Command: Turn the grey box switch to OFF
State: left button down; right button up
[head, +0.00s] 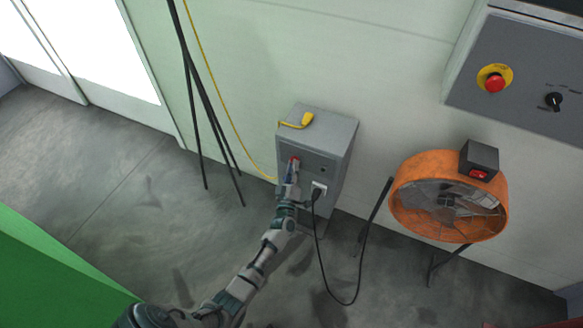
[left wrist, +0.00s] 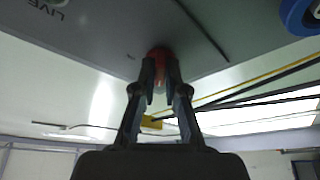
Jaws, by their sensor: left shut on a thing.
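The grey box (head: 343,150) stands on the floor against the wall. Its red switch (head: 294,160) is on the upper left of its front face. My left gripper (head: 291,176) reaches up to the switch from below in the head view. In the left wrist view the two fingers (left wrist: 161,78) are shut on the red switch (left wrist: 157,54), one on each side. The box's grey face (left wrist: 100,30) fills the top of that view, with an upside-down LIVE label. The switch's position marking is hidden or too small to read. My right gripper is not in view.
A black plug and cable (head: 322,265) hang from the box front beside my arm. A yellow-handled thing (head: 305,120) lies on top. An orange fan (head: 400,215) stands to the right. A grey panel with a red button (head: 495,83) is at upper right.

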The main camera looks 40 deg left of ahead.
pick_arm(q)
jog(key=shift+w+a+r+n, duration=0.1)
jog(key=shift+a+r+n, duration=0.2)
jog(key=shift+r+n, duration=0.3)
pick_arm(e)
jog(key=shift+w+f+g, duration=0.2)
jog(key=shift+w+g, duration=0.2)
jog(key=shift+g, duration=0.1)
pick_arm(q)
jog(key=shift+y, duration=0.4)
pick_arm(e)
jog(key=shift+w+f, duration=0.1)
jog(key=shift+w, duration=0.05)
pick_arm(q)
jog(key=c, duration=1.2)
grip_release()
jog(key=shift+a, duration=0.1)
jog(key=shift+f, duration=0.4)
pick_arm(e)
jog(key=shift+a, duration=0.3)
pick_arm(q)
jog(key=v, duration=1.2)
jog(key=shift+r, duration=0.25)
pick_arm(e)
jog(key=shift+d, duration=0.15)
